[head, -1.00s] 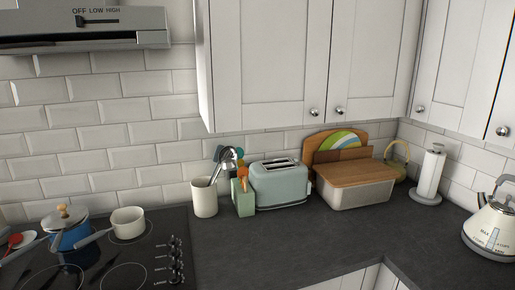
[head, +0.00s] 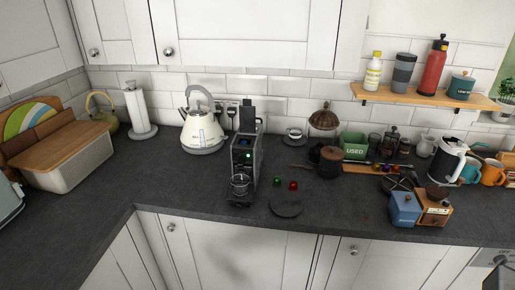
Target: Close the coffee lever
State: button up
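A cream kettle (head: 201,128) stands close on the left. A green pod (head: 277,181), a red pod (head: 293,185) and a dark round disc (head: 286,208) lie to the right. A blue box (head: 405,209) stands farther right.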

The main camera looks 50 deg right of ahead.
aim_at(247, 112)
jog(key=z, duration=4.55)
jog(key=i, duration=0.05)
jog(key=u, duration=3.65)
